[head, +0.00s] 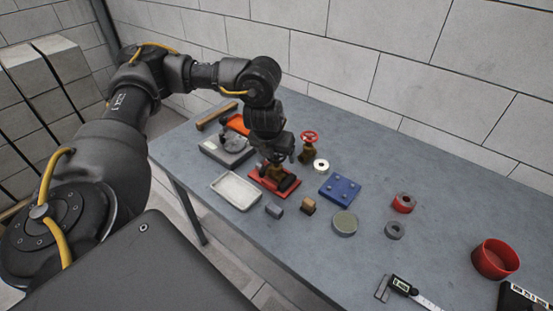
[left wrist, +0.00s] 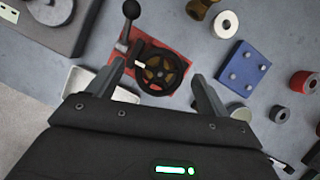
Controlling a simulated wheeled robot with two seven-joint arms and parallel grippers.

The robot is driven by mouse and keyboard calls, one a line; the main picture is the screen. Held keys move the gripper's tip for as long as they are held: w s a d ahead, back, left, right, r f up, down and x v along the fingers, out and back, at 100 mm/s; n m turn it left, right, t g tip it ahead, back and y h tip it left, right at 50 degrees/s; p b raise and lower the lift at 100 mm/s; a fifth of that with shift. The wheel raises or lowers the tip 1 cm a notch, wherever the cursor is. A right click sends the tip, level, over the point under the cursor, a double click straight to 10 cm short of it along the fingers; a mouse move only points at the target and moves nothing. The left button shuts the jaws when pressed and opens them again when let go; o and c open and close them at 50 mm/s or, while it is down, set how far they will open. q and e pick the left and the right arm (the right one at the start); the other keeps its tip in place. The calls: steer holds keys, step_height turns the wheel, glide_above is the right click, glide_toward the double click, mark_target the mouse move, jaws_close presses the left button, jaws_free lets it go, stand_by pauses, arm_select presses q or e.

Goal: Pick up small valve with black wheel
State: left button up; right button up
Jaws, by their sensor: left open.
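The small valve with the black wheel (left wrist: 178,66) shows in the left wrist view, its dark round wheel facing the camera over a brass-coloured body. It sits on a red base (left wrist: 126,62) beside a black ball-topped lever (left wrist: 131,12). In the head view the red base (head: 284,191) is on the table, and my gripper partly hides what it bears. My left gripper (head: 277,160) points down above it. In the left wrist view its fingers are open, one on each side of the wheel; I cannot tell whether they touch it. My right gripper is not in view.
A brass valve with a red wheel (head: 309,136) stands just behind. Close around are a white tray (head: 236,190), a grey device (head: 226,150), a blue block (head: 340,187) and several small cylinders. A red bowl (head: 495,258) and a caliper (head: 402,286) lie farther right.

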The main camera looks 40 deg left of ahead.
arm_select(q)
steer(key=x, duration=0.2)
steer(key=shift+a+f, duration=0.1)
steer(key=shift+f, duration=0.15)
steer(key=shift+w+r, duration=0.1)
jaws_close()
